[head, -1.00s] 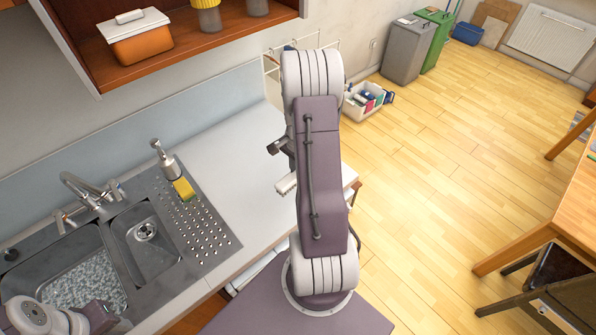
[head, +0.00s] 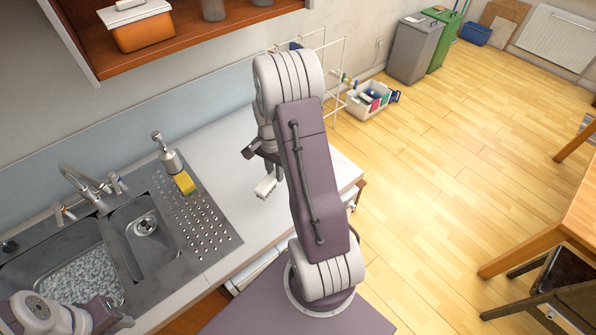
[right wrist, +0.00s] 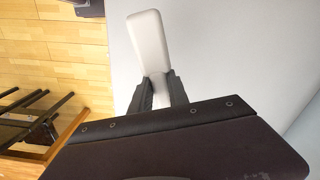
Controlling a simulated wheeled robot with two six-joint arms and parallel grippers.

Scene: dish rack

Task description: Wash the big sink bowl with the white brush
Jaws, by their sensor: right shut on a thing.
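The big sink bowl (head: 82,276) is at the lower left in the head view. Its bottom looks mottled grey-white, and my left arm covers its near part. My right gripper (head: 258,168) is above the counter, to the right of the sink. It is shut on the white brush (head: 266,187), which hangs below it. In the right wrist view the brush (right wrist: 150,45) sticks out from between the dark fingers (right wrist: 157,92). My left arm is at the lower left, but its gripper fingers do not show.
A small sink bowl (head: 147,240) and a perforated drainboard (head: 200,225) lie between the big bowl and the bare counter (head: 225,145). The tap (head: 85,183), soap dispenser (head: 167,155) and yellow sponge (head: 185,183) stand along the back. A shelf (head: 180,35) hangs above.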

